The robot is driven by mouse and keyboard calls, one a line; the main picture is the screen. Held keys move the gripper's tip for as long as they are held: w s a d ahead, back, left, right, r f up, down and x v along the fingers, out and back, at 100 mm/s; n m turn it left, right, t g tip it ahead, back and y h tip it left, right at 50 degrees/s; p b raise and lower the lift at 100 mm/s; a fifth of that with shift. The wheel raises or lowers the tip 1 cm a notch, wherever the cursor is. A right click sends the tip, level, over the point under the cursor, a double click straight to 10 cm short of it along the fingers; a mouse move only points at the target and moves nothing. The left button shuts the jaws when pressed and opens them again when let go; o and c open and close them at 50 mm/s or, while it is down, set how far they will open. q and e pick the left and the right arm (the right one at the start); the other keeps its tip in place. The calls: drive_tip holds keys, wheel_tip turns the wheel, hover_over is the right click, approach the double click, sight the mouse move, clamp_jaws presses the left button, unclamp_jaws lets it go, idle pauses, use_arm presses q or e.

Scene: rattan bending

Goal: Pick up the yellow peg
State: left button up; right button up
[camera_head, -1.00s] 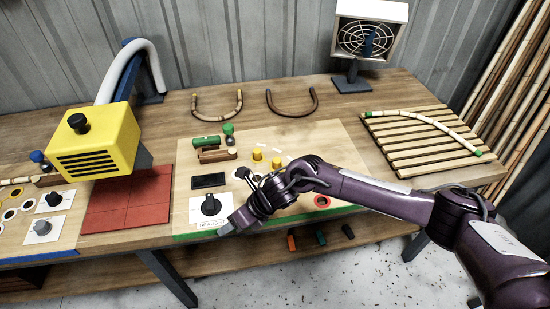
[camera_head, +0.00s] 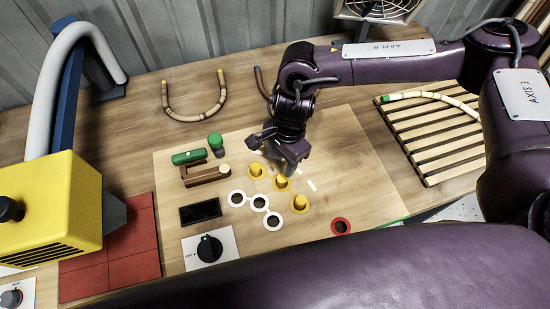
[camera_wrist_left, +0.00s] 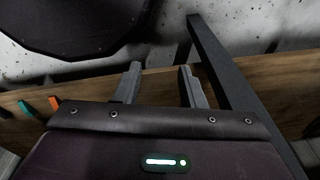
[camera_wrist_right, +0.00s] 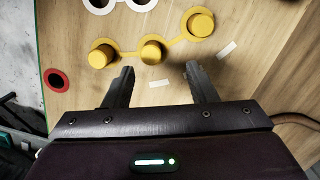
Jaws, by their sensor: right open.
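Three yellow pegs sit on yellow rings on the wooden board: a back-left one (camera_head: 256,169), a middle one (camera_head: 281,181) and a front-right one (camera_head: 300,202). The right wrist view shows them as a left peg (camera_wrist_right: 101,56), a middle peg (camera_wrist_right: 152,51) and a right peg (camera_wrist_right: 201,22). My right gripper (camera_wrist_right: 159,72) is open and empty; the middle peg is just beyond the gap between its fingers. In the head view it hangs over the board behind the pegs. My left gripper (camera_wrist_left: 160,68) is open and empty, seen only in its wrist view.
A yellow machine (camera_head: 50,210) stands left, and a slatted rack (camera_head: 440,150) lies right.

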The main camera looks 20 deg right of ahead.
sight(282, 177)
drive_tip(key=f+p, duration=0.1)
drive_tip(key=s+f+p, duration=0.1)
drive_tip(key=shift+s+f, duration=0.2)
drive_tip(key=shift+f, duration=0.15)
wheel_tip(282, 177, down, 3)
drive_tip(key=shift+s+d+r+p, duration=0.1)
drive_tip(key=shift+s+r+p, duration=0.05)
drive_tip(key=shift+p, duration=0.7)
drive_tip(key=shift+f, duration=1)
drive_tip(key=c, duration=1.1)
use_arm(q)
drive_tip(key=s+r, duration=0.3)
drive_tip(key=shift+s+r, duration=0.25)
drive_tip(key=shift+r, duration=0.1)
use_arm(e)
drive_tip(key=shift+o, duration=0.2)
drive_tip(key=shift+r, duration=0.15)
